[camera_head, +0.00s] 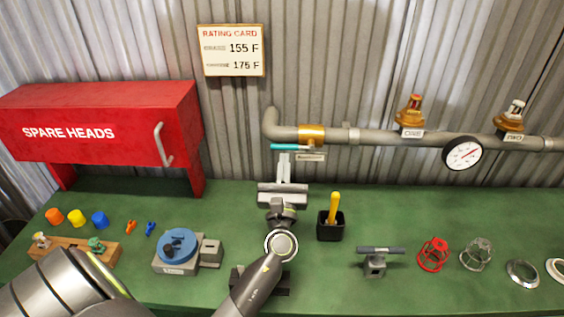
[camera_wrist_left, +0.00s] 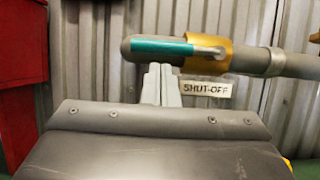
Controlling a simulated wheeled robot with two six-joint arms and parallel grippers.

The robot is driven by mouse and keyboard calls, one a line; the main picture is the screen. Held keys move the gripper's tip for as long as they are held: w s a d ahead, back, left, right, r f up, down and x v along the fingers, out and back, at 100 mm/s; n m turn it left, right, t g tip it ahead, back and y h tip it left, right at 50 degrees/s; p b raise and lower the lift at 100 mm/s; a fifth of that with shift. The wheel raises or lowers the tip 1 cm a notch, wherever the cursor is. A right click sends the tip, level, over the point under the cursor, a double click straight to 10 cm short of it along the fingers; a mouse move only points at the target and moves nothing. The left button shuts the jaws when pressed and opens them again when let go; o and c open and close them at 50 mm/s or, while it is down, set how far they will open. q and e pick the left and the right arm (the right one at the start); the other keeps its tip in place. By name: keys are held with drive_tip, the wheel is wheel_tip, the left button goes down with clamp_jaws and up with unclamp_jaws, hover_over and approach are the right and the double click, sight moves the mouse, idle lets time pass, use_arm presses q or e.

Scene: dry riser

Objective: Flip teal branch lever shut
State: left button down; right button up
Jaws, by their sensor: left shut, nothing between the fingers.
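The teal branch lever (camera_head: 290,147) sits at the brass valve (camera_head: 312,133) on the grey pipe at the back wall. In the left wrist view the teal lever (camera_wrist_left: 160,47) lies level, pointing left along the pipe from the brass valve body (camera_wrist_left: 207,55). A "SHUT-OFF" tag (camera_wrist_left: 207,88) hangs below it. My left gripper (camera_head: 284,157) is shut and empty, its fingers pointing at the wall. In the wrist view the fingertips (camera_wrist_left: 160,68) are just below the lever's middle; I cannot tell whether they touch it. My right gripper is not in view.
The grey pipe (camera_head: 378,138) carries two brass heads and a gauge (camera_head: 463,153). A red spare heads cabinet (camera_head: 100,125) stands left. On the green bench are a black cup (camera_head: 330,229), a blue-topped fixture (camera_head: 178,246), a grey stand (camera_head: 376,262) and a red cage (camera_head: 433,255).

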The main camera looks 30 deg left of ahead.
use_arm(q)
drive_tip(key=shift+w+r, duration=0.1)
drive_tip(key=shift+w, duration=0.1)
drive_tip(key=shift+s+r, duration=0.1)
drive_tip(key=shift+s, duration=0.05)
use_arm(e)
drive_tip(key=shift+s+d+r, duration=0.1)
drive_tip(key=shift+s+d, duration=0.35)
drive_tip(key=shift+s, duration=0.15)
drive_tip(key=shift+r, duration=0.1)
use_arm(q)
drive_tip(key=shift+a+r+m+h+p, duration=0.1)
drive_tip(key=shift+r+m+h+p, duration=0.15)
drive_tip(key=shift+m+p, duration=0.35)
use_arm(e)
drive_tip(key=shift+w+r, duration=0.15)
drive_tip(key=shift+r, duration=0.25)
